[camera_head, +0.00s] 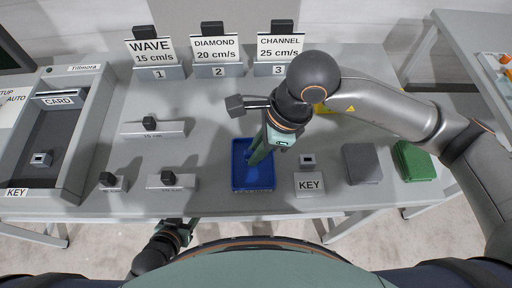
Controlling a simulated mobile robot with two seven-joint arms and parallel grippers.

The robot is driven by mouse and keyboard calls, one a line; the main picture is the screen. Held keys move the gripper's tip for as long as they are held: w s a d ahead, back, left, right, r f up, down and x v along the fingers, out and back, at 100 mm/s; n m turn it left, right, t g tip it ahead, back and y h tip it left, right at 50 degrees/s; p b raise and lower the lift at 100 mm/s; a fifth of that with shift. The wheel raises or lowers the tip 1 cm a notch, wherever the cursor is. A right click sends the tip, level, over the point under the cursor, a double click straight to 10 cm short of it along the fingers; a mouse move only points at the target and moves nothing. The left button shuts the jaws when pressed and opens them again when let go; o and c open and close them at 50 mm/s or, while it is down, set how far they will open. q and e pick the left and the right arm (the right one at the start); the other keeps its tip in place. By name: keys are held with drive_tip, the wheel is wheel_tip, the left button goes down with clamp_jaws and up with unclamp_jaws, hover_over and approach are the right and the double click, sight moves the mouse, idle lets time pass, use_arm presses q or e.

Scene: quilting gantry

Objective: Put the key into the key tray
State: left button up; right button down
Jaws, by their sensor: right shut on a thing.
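My right gripper (254,157) reaches down over the blue tray (252,188), its fingers inside the tray's outline. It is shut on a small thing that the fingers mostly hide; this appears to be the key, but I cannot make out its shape. I cannot tell whether it touches the tray floor. The blue tray looks otherwise empty.
A grey console (92,130) at left has CARD and KEY labels and a small grey block (41,159). Metal bars with dark knobs (152,129) lie left of the tray. Three numbered signs (217,60) stand behind.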

drive_tip(key=c, duration=0.9)
unclamp_jaws()
drive_tip(key=shift+o, duration=0.2)
drive_tip(key=shift+r+p, duration=0.3)
drive_tip(key=shift+p, duration=0.2)
drive_tip(key=v, duration=1.1)
drive_tip(key=shift+d+r, duration=0.15)
drive_tip(key=shift+r, duration=0.15)
